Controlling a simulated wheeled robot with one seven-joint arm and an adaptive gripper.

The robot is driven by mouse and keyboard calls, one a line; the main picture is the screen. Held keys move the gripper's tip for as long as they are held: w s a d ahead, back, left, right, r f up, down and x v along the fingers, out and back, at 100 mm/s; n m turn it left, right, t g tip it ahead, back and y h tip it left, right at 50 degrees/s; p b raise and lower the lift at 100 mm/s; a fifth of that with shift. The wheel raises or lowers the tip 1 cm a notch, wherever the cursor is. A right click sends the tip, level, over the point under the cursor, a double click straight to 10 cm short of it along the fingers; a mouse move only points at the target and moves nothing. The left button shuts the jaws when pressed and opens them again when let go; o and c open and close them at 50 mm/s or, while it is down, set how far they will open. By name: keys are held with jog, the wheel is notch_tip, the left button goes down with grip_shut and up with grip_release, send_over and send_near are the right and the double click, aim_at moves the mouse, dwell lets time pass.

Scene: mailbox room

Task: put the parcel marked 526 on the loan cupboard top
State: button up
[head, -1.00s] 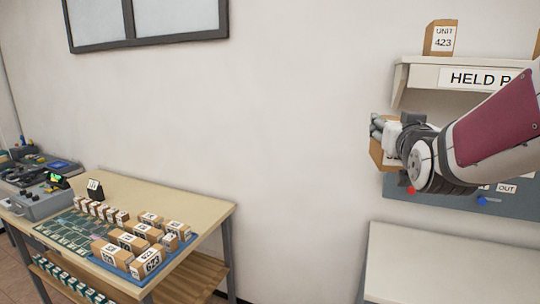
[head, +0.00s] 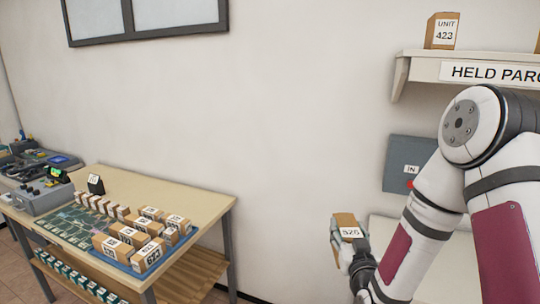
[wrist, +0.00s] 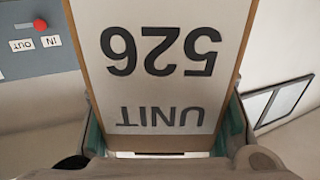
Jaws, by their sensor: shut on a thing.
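The parcel marked 526 (head: 346,221) is a brown box with a white label. My gripper (head: 350,252) is shut on it and holds it up in the air, in front of the wall and left of a pale flat top (head: 404,229). In the wrist view the parcel (wrist: 165,70) fills the middle, its label reading UNIT 526 upside down, between the two fingers (wrist: 163,140). I cannot tell from these frames whether the pale top is the loan cupboard; my arm hides much of it.
A shelf marked HELD PARCELS, partly cut off, (head: 425,66) carries a parcel marked 423 (head: 442,31). Below it is a grey IN/OUT board (head: 404,155). At left a table (head: 190,190) holds several parcels on a blue tray (head: 122,266). Bare wall lies between.

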jog(key=shift+y, duration=0.3)
jog(key=f, duration=0.3)
jog(key=a+f, duration=0.1)
jog(key=f, duration=0.4)
jog(key=shift+w+a+f, duration=0.15)
jog(key=shift+w+f, duration=0.15)
jog(key=shift+w, duration=0.05)
jog(key=shift+r, duration=0.15)
jog(key=w+f+b, duration=0.9)
jog(key=f+b, duration=0.1)
jog(key=shift+w, duration=0.35)
jog(key=shift+r, duration=0.1)
